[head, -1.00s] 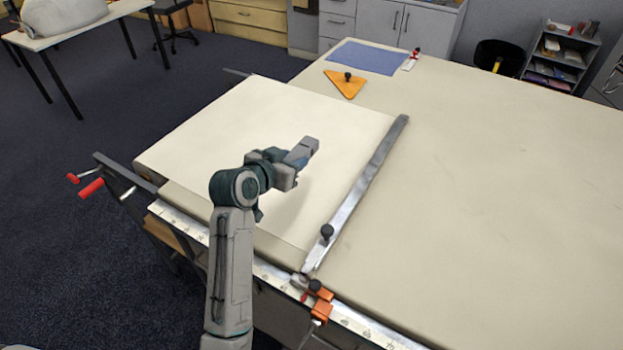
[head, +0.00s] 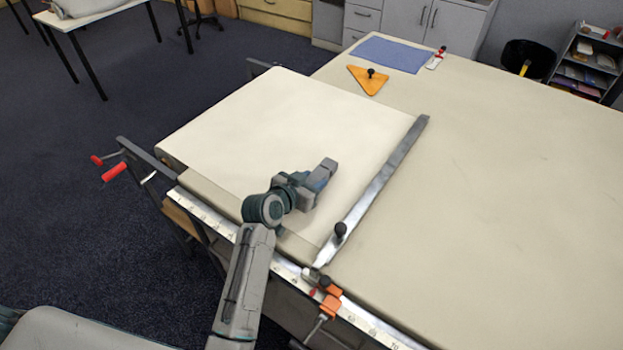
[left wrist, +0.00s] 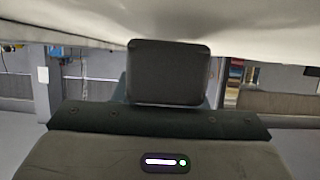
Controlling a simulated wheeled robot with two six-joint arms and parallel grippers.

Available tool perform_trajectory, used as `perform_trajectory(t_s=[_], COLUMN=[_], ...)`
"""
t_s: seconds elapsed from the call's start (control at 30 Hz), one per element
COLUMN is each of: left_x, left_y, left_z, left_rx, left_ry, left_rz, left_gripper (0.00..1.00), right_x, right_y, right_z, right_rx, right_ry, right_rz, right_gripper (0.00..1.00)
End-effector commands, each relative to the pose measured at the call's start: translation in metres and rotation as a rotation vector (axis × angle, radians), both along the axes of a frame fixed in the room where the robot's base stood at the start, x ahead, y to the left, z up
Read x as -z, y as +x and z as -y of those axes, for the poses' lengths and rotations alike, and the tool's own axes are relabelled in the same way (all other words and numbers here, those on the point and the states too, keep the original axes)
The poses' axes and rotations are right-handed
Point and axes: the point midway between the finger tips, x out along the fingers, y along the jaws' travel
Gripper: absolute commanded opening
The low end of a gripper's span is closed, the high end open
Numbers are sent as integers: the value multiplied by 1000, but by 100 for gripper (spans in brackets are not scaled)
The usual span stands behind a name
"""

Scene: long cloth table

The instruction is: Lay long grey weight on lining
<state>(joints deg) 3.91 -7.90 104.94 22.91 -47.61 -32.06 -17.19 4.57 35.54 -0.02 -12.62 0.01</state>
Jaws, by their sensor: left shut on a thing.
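The lining appears to be the cream sheet (head: 270,120) lying flat over the left part of the table. My left gripper (head: 312,182) is over its front right part, left of the metal bar, and is shut on a grey block-like thing (head: 322,173), which I take to be the long grey weight. In the left wrist view a dark rounded block (left wrist: 167,72) fills the middle, close below a pale surface. The fingertips are hidden, and I cannot tell whether the weight touches the sheet. My right gripper is not in view.
A long metal bar (head: 385,180) with a black knob lies along the sheet's right edge. An orange clamp (head: 330,303) sits at the front edge. An orange triangle (head: 368,81) and blue cloth (head: 395,54) lie at the back. The table's right side (head: 500,190) is clear.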

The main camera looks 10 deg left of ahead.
Motion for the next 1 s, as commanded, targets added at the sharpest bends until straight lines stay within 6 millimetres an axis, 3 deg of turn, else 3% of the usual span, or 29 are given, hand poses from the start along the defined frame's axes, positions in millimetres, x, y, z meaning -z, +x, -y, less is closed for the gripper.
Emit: perform_trajectory(t_s=[0.23, 0.77, 0.8, 0.9, 1.0], left_x=[-2, 17, 20, 20, 20], left_y=[1, -1, -2, -2, -2], left_z=[0, 0, 0, 0, 1], left_rx=[-1, 1, 1, 2, 1], left_ry=[-1, -1, 0, -1, -1], left_rz=[6, -7, -13, -14, -16], left_gripper=[0, 0, 42, 60, 60], right_x=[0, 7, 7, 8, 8], right_y=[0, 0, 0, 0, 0], right_z=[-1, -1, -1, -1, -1], right_rx=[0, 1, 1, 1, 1], right_ry=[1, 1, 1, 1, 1], right_rz=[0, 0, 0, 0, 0], right_gripper=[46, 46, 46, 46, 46])
